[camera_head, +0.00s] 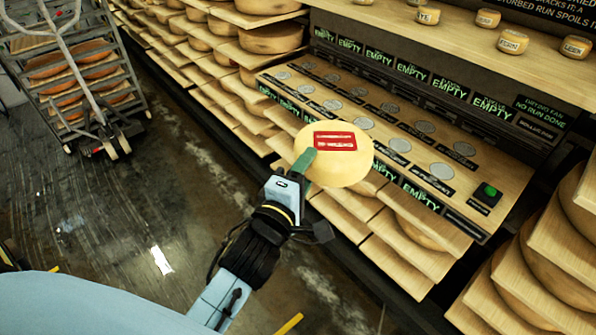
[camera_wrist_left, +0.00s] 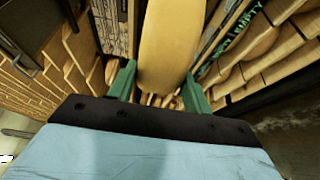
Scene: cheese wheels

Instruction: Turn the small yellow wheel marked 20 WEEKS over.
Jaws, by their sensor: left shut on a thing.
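The small yellow wheel (camera_head: 350,168) is held up in front of the shelves in the head view, with a red label on the face turned to me. The label's lettering is too small to read. My left gripper (camera_head: 306,170) is shut on the wheel at its lower left edge. In the left wrist view the wheel (camera_wrist_left: 168,50) stands edge-on between the green fingers of my left gripper (camera_wrist_left: 160,88). The wheel's far face is hidden. My right gripper is not in view.
Behind the wheel is a wooden counter (camera_head: 465,187) with round grey discs, a green button (camera_head: 488,191) and several EMPTY signs. Small labelled wheels (camera_head: 512,41) stand on the upper shelf. Large wheels on boards fill racks on both sides. A wheeled rack (camera_head: 75,75) stands at left; open floor lies between.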

